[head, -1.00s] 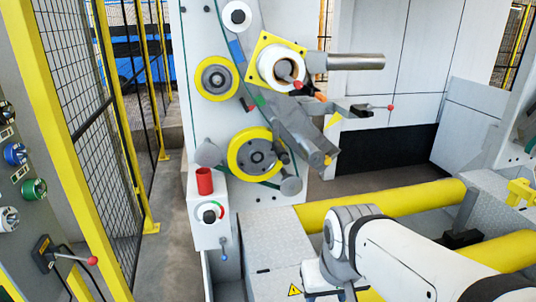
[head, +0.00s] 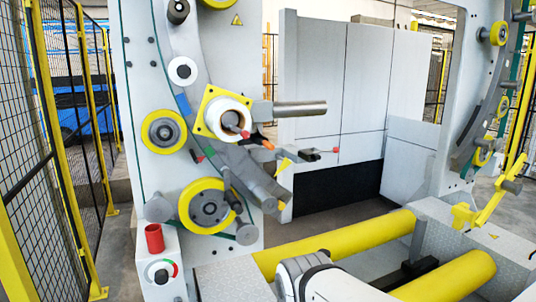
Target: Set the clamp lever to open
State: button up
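Several levers or handles show, and I cannot tell for sure which one is the clamp lever. A red-knobbed handle (head: 245,134) sits at the white roll core (head: 228,117) on the yellow square plate (head: 207,129). A thin lever with a red ball tip (head: 335,150) sticks out to the right below the steel bar. A white control box carries a dial (head: 162,271) with a red and green arc at the lower left. My white arm shows at the bottom centre; my gripper is out of view.
Yellow rollers (head: 340,245) lie across the front right. A red cup-like cylinder (head: 154,239) stands on the control box. A yellow-framed mesh fence (head: 75,150) closes off the left. A steel bar (head: 300,108) juts right from the machine panel.

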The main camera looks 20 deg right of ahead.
aim_at(310, 152)
jog(key=k, duration=1)
jog(key=z, duration=0.95)
jog(key=i, duration=1.25)
jog(key=u, duration=0.4)
